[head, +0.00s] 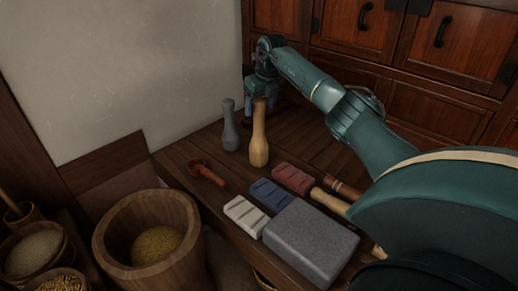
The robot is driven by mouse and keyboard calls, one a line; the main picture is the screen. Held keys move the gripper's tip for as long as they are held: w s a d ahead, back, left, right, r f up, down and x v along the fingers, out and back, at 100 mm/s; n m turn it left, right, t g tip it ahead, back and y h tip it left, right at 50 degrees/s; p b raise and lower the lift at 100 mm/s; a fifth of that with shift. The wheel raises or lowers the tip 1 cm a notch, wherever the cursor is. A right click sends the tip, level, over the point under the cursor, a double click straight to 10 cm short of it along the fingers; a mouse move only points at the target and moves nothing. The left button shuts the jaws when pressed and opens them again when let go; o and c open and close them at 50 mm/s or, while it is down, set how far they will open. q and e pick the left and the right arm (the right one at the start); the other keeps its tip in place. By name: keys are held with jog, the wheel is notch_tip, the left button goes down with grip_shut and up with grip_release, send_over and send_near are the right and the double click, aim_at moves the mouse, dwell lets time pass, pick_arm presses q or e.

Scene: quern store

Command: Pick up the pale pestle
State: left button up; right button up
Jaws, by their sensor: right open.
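The pale pestle (259,140) stands upright on the dark wooden table (178,160), a light wood piece with a wide base and a narrow neck. My right gripper (261,99) is open above it, pointing down, with its fingers at the level of the pestle's top. One finger shows left of the top and one right of it; I cannot tell whether they touch it. A grey pestle (230,128) stands upright just to the left. My left gripper is not in view.
A red wooden scoop (208,175) lies left of the pestles. White (246,215), blue (269,194) and red (293,178) grooved blocks and a grey stone slab (311,240) lie nearer. A wooden bucket of grain (112,241) stands at lower left. Cabinets (348,29) stand behind.

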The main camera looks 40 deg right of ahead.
aim_at(259, 133)
jog(key=b+x, duration=0.1)
jog(key=x, duration=0.2)
jog(key=shift+w+a+f, duration=0.1)
jog(key=c, duration=1.3)
